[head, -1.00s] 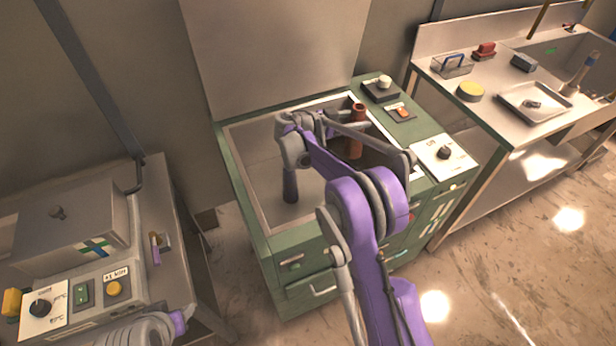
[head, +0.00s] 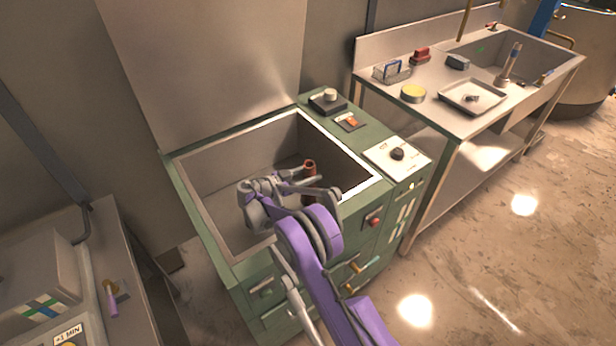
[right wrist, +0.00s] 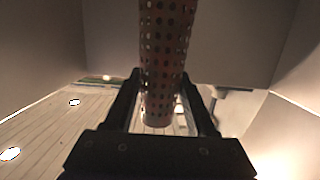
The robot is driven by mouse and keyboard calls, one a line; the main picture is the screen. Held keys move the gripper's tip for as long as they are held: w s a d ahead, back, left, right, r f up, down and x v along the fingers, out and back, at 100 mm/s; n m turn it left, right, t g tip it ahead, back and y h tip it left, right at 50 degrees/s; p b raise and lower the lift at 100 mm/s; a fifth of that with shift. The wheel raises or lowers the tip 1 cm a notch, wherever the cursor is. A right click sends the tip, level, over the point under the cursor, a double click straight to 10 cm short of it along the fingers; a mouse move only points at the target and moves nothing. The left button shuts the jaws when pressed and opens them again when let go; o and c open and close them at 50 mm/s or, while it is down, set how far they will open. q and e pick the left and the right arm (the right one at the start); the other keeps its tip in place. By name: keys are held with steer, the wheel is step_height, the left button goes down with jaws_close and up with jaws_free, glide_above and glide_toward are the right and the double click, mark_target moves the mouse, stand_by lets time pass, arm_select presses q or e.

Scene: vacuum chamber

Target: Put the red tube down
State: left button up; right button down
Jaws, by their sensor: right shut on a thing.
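The red tube (head: 310,166) is upright inside the open chamber of the green cabinet (head: 228,262), towards its right side. Only its top end and a bit of its side show in the head view; my gripper hides the rest. My right gripper (head: 312,184) reaches down into the chamber and is shut on the tube. In the right wrist view the tube (right wrist: 166,45) is full of round holes and stands between the two fingers (right wrist: 163,85). I cannot tell whether its lower end touches the chamber floor (right wrist: 50,128). My left gripper is not in view.
The chamber's grey walls (head: 225,160) surround my right gripper, with free room to its left. The raised lid (head: 205,70) stands behind. A knob panel (head: 398,157) sits on the right rim. A sink bench (head: 440,115) stands at the right, a machine (head: 40,275) at the lower left.

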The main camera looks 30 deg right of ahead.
steer(key=shift+f, duration=0.45)
steer(key=shift+f+b, duration=0.5)
steer(key=shift+f, duration=0.1)
steer(key=shift+c, duration=1.1)
jaws_free()
